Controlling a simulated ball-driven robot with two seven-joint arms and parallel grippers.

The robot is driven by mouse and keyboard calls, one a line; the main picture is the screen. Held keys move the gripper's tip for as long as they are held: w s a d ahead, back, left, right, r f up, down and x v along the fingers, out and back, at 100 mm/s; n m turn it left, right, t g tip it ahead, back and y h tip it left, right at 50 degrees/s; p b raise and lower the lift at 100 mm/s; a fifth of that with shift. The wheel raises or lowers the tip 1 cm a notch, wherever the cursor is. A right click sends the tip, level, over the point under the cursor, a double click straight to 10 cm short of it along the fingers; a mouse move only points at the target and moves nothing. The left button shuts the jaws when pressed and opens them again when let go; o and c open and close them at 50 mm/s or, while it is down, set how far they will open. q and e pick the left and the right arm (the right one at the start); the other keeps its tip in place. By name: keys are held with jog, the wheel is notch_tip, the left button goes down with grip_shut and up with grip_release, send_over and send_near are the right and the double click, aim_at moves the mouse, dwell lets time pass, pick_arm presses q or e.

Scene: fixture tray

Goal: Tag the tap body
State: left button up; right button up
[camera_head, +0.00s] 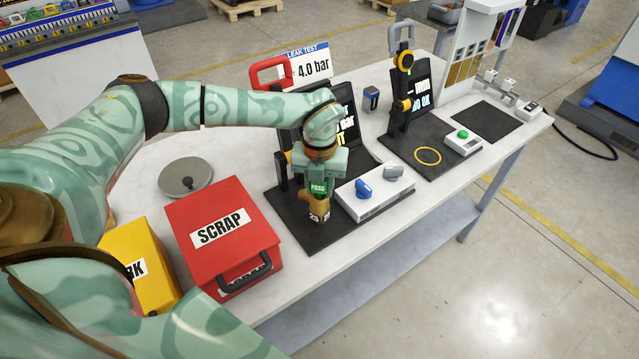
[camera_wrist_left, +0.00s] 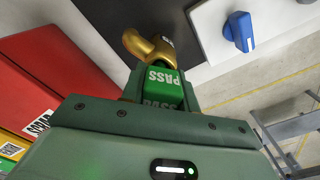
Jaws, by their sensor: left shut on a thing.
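My left gripper (camera_head: 318,178) reaches down over the left test station and is shut on a green PASS tag (camera_head: 318,187). The tag also shows between the fingers in the wrist view (camera_wrist_left: 165,77). The brass tap body (camera_head: 316,211) is directly below the tag, over the station's dark base plate (camera_head: 290,205). In the wrist view the tap body (camera_wrist_left: 147,46) lies just beyond the tag, partly hidden by it. I cannot tell whether the tag touches or sticks to the tap. My right gripper is out of view.
A red SCRAP box (camera_head: 222,230) and a yellow box (camera_head: 140,262) stand left of the station. A white valve panel (camera_head: 375,200) with a blue knob is to its right. A raised red clamp handle (camera_head: 270,72) stands behind. A second station (camera_head: 425,150) is farther right.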

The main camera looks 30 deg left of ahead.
pick_arm(q)
jog(key=shift+r+p, duration=0.1)
jog(key=shift+p, duration=0.2)
dwell(0.4)
jog(key=shift+f, duration=0.2)
dwell(0.4)
jog(key=o, duration=1.6)
notch_tip(320, 180, up, 7)
jog(key=p, duration=0.6)
